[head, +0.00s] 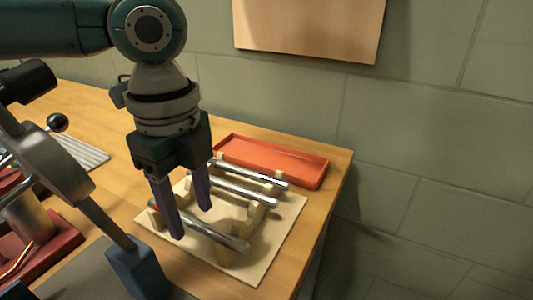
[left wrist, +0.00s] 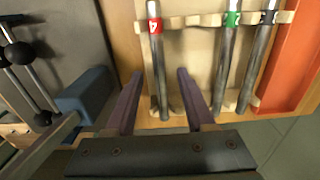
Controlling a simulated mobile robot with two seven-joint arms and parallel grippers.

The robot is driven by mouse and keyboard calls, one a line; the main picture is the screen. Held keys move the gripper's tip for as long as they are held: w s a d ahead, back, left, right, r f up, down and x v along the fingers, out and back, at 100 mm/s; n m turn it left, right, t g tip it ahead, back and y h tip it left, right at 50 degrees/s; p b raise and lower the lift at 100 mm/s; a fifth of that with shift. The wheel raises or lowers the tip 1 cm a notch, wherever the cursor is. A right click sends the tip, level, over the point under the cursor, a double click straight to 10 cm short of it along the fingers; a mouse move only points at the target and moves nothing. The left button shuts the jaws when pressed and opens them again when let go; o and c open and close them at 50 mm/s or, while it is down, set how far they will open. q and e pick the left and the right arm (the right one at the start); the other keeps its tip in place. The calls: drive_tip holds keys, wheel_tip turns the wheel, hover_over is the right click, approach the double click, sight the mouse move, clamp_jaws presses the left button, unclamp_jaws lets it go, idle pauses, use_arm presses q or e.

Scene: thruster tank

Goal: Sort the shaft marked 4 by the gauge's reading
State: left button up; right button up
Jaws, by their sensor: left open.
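The shaft marked 4 (left wrist: 158,70) is a steel rod with a red band bearing a white 4. It lies in the wooden rack, leftmost in the left wrist view and nearest of three shafts in the head view (head: 221,237). My left gripper (head: 190,222) is open and points down over the rack. In the left wrist view its fingers (left wrist: 160,100) stand either side of the marked shaft, apart from it; I cannot tell their height above it. No gauge dial or reading is legible. My right gripper is not in view.
Shafts with green (left wrist: 224,62) and black (left wrist: 259,62) bands lie beside it. An orange tray (head: 311,179) is behind the rack. At left stands a red-based device (head: 50,242) with a grey lever and blue block (head: 138,269). The table's right edge is close.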

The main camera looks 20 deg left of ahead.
use_arm(q)
wheel_tip(320, 180, up, 10)
drive_tip(key=p, duration=0.1)
drive_tip(key=shift+p, duration=0.3)
idle(0.6)
